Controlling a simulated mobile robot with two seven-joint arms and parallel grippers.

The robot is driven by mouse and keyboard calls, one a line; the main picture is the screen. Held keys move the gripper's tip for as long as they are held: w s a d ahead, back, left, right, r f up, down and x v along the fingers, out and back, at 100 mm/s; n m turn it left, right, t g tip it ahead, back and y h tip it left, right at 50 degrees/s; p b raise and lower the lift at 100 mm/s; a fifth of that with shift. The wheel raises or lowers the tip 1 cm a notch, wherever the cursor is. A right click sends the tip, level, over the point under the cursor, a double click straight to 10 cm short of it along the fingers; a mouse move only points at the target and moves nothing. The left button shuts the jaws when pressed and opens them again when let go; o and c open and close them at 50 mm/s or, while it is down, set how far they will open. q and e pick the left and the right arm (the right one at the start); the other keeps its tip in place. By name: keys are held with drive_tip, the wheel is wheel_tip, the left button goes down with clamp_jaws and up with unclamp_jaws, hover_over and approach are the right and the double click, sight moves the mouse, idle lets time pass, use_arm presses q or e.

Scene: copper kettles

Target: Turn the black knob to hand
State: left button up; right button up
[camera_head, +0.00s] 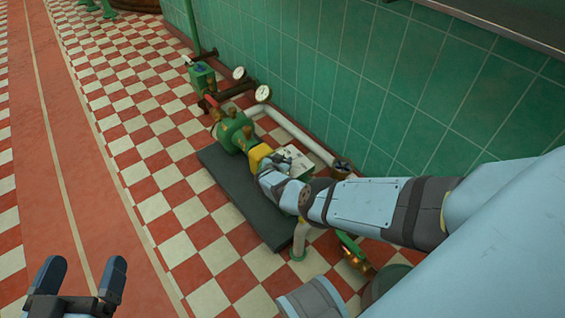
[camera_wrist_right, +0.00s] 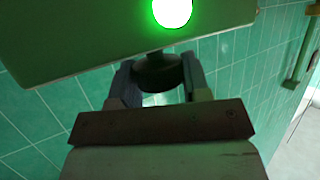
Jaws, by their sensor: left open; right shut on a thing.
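The black knob (camera_wrist_right: 158,74) shows in the right wrist view, at the lower edge of a green panel (camera_wrist_right: 85,42). My right gripper (camera_wrist_right: 157,84) has one finger on each side of the knob and is shut on it. Any mark on the knob's face is out of sight. In the head view my right arm reaches toward the pump set by the wall, and the knob and fingertips cannot be made out there. My left gripper (camera_head: 84,270) is open and empty at the lower left, over the floor and far from the knob.
A bright green lamp (camera_wrist_right: 172,11) glows on the panel above the knob. In the head view, a green pump (camera_head: 232,130), pipes and gauges (camera_head: 263,93) stand along the green tiled wall (camera_head: 345,75). A dark plinth (camera_head: 235,187) lies below.

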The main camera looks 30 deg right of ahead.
use_arm(q)
drive_tip(key=shift+f, duration=0.2)
use_arm(e)
drive_tip(key=o, duration=0.9)
drive_tip(key=shift+o, duration=0.2)
use_arm(q)
drive_tip(key=shift+r, duration=0.15)
use_arm(e)
drive_tip(key=shift+a+r+p, duration=0.15)
drive_tip(key=shift+r+p, duration=0.05)
drive_tip(key=shift+p, duration=0.1)
use_arm(q)
wheel_tip(320, 180, up, 9)
drive_tip(key=s+n+t+p, duration=0.1)
drive_tip(key=n+t+p, duration=0.1)
drive_tip(key=p, duration=0.8)
drive_tip(key=shift+s+n+t+y, duration=0.4)
drive_tip(key=shift+n, duration=0.1)
use_arm(e)
drive_tip(key=v, duration=1.3)
drive_tip(key=shift+s+a, duration=0.2)
use_arm(q)
drive_tip(key=shift+a+f, duration=0.1)
drive_tip(key=shift+f, duration=0.1)
use_arm(e)
drive_tip(key=shift+f, duration=0.15)
